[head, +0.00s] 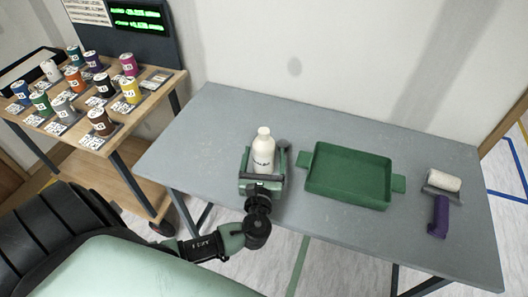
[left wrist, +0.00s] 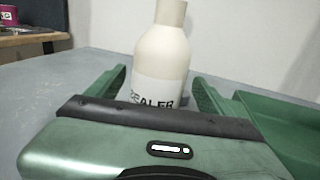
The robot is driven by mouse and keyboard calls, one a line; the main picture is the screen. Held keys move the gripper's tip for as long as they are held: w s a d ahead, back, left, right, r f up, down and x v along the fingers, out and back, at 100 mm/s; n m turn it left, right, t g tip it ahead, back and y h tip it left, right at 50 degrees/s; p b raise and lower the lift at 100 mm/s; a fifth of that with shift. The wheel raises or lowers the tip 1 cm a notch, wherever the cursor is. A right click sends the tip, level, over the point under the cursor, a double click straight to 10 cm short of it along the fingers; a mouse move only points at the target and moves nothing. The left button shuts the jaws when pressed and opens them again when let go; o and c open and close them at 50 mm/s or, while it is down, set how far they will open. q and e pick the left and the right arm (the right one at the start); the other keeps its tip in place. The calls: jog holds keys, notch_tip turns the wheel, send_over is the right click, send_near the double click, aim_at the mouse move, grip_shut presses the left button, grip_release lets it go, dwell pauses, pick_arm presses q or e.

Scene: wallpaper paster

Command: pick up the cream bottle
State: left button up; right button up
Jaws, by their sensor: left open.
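The cream bottle (head: 263,148) stands upright on the grey table (head: 222,110), left of the green tray. It has a narrower neck and a white label with dark lettering, partly legible as "SEALER" in the left wrist view (left wrist: 160,65). My left gripper (head: 264,160) is open at the bottle, with one green finger on each side of it. In the left wrist view the bottle stands between the two fingers (left wrist: 158,88), with visible gaps at both sides. The bottle's base is hidden behind the gripper body. My right gripper is not in view.
A green tray (head: 309,188) with side handles lies right of the bottle. A wooden cart (head: 160,88) with several coloured cans stands at left. The table's back left is clear.

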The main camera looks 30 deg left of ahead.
pick_arm(q)
jog(key=x, duration=0.3)
jog(key=shift+a, duration=0.1)
jog(key=shift+w+a, duration=0.2)
jog(key=shift+w, duration=0.2)
jog(key=c, duration=1.4)
grip_shut()
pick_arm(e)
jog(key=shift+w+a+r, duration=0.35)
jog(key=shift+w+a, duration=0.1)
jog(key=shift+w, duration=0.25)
